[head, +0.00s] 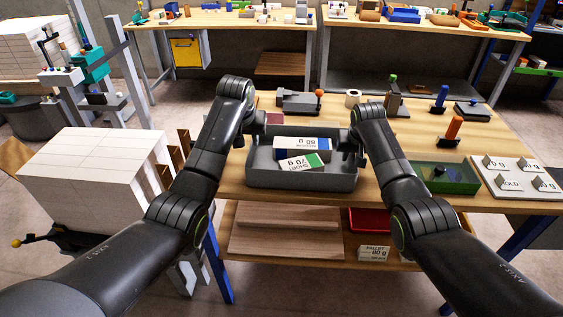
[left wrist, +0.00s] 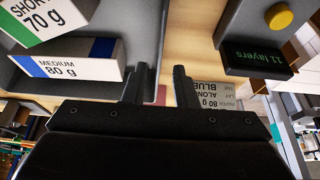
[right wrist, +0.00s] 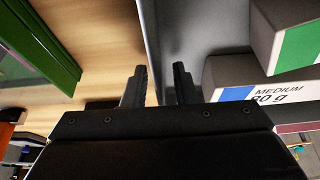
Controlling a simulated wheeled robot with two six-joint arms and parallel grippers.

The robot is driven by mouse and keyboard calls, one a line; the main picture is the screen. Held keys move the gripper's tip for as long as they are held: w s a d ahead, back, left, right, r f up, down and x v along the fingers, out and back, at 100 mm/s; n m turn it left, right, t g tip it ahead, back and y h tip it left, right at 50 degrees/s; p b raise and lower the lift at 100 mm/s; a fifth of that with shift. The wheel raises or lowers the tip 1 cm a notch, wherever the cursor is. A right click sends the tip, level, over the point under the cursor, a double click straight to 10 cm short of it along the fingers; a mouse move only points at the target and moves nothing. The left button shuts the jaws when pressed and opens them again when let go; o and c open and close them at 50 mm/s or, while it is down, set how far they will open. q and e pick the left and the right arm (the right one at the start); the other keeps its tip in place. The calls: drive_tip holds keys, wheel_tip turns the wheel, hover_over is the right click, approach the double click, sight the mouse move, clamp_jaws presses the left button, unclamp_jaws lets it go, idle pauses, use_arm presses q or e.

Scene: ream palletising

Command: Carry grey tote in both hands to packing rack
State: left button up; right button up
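The grey tote (head: 258,178) stands on the wooden table in the head view. Two paper packs lie in it: a blue-marked MEDIUM 80 g pack (head: 302,144) and a green-marked SHORT 70 g pack (head: 298,162). My left gripper (left wrist: 158,82) is open, with its fingers on either side of the tote's left wall (left wrist: 161,45). My right gripper (right wrist: 160,82) is open, with its fingers on either side of the tote's right wall (right wrist: 150,40). Gaps show beside both walls. I cannot tell which structure is the packing rack.
A green-edged tray (head: 447,176) stands right of the tote, and a labelled white board (head: 518,180) lies beyond it. A white stack (head: 90,175) stands left of the table. Shelving (head: 285,230) lies under the tabletop.

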use_arm(q)
drive_tip(key=shift+v, duration=1.95)
use_arm(e)
drive_tip(key=shift+r, duration=0.15)
drive_tip(key=v, duration=1.1)
drive_tip(key=shift+s+r, duration=0.25)
drive_tip(key=shift+r, duration=0.1)
